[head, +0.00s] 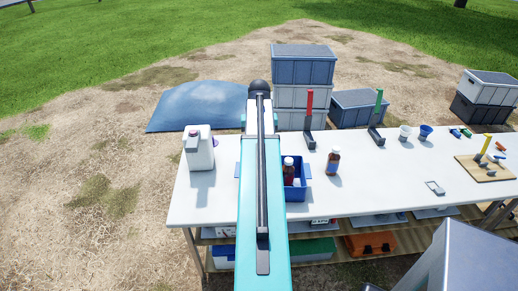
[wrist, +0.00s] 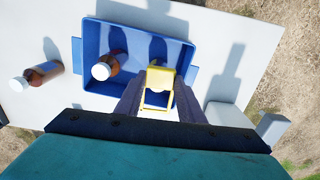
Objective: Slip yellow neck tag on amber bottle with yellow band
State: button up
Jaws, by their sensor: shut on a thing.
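My gripper (wrist: 158,92) is shut on the yellow neck tag (wrist: 160,76) and holds it over the blue tray (wrist: 92,40). A pale shape shows in the tag's opening; I cannot tell whether a bottle neck is in it. An amber bottle with a white cap (wrist: 103,71) stands in the tray, left of the tag in the wrist view; it also shows in the head view (head: 288,172). Another amber bottle (wrist: 42,74) stands outside the tray, seen also in the head view (head: 333,161). No yellow band is clear on either. My arm hides the gripper in the head view.
A white jug (head: 199,150) stands left of the tray on the white table (head: 400,185). Red (head: 309,112) and green (head: 378,107) posts on black stands are at the back. A wooden board (head: 485,168) with a yellow post is at right. The table's front middle is clear.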

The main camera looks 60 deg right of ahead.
jog(key=shift+f+b, duration=0.9)
jog(key=shift+f, duration=1.5)
jog(key=shift+f+b, duration=0.35)
jog(key=shift+f, duration=1.5)
dwell(0.5)
jog(key=o, duration=0.9)
jog(key=shift+r, duration=0.1)
jog(key=shift+r+p, duration=4.45)
jog(key=shift+r, duration=2.35)
